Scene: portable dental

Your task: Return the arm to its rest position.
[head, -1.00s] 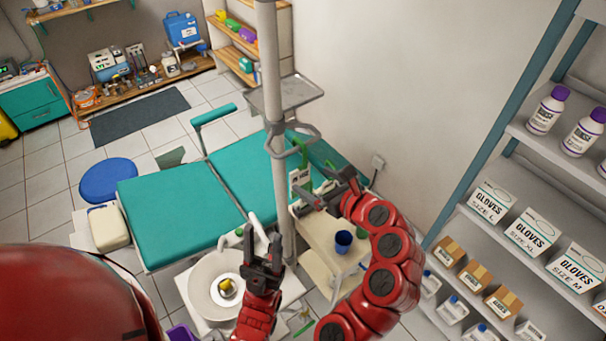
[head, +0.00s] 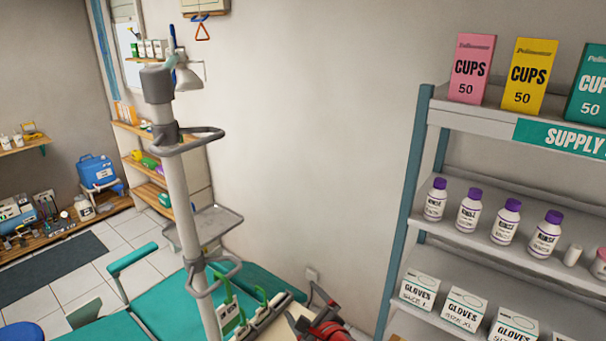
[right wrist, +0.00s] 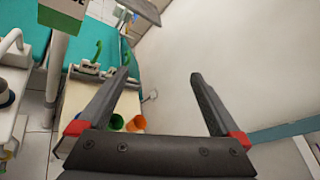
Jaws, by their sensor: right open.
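My right gripper (head: 318,316) shows at the bottom edge of the head view, with part of my red arm. In the right wrist view my right gripper (right wrist: 158,76) has its two dark fingers spread wide apart with nothing between them. Its fingers point towards the bare wall and the side of a small cart. My left gripper is not in view.
A cart top (right wrist: 75,100) with an orange cup (right wrist: 136,123) and a green cup (right wrist: 116,122) lies close by. A grey pole (head: 185,200) stands before the teal chair (head: 150,322). A supply shelf (head: 470,125) stands right. The white wall (head: 310,130) is bare.

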